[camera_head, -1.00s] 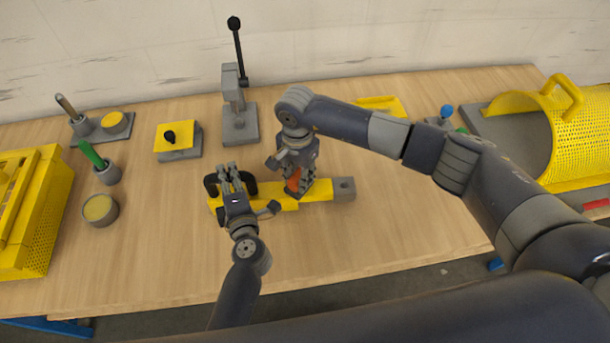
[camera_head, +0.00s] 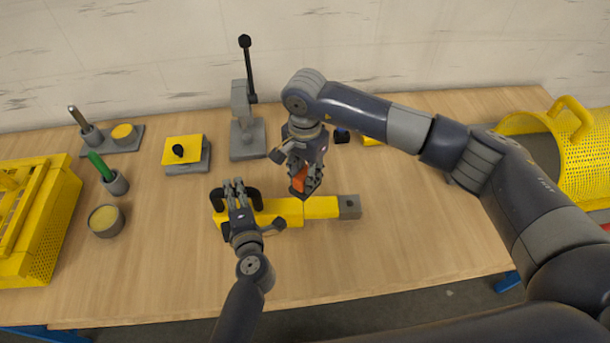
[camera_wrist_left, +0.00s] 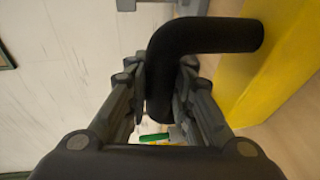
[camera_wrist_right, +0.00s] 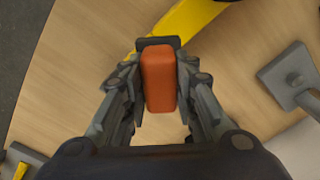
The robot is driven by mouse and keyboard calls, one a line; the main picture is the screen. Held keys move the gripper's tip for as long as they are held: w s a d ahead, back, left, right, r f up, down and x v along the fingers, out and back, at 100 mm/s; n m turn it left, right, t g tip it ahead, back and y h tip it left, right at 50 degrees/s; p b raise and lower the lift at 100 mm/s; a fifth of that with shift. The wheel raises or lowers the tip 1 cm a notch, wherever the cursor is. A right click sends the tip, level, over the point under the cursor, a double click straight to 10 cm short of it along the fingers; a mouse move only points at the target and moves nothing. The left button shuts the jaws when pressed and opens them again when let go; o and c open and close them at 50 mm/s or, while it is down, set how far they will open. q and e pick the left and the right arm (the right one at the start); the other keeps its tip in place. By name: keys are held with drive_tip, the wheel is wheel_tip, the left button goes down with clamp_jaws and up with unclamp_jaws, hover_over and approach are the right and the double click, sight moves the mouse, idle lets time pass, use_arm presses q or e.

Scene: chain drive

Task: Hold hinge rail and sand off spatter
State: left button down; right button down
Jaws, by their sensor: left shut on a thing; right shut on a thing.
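The yellow hinge rail (camera_head: 322,207) lies on the table with a grey block at its right end. My left gripper (camera_head: 233,188) is shut on the black handle at the rail's left part; the handle (camera_wrist_left: 205,40) shows between the fingers in the left wrist view. My right gripper (camera_head: 304,182) is shut on an orange sanding block with a dark face (camera_wrist_right: 159,78). It holds the block above and apart from the rail, toward the back. No spatter can be made out on the rail.
A lever press (camera_head: 247,135) and a yellow-topped pad (camera_head: 183,150) stand behind the rail. A yellow crate (camera_head: 50,225), a round tin (camera_head: 106,221) and a green-handled tool (camera_head: 100,165) are at left. A yellow mesh guard (camera_head: 575,150) is at right. The front table is clear.

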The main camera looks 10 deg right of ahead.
use_arm(q)
drive_tip(key=c, duration=1.3)
unclamp_jaws()
drive_tip(key=v, duration=1.2)
drive_tip(key=shift+d+f, duration=0.1)
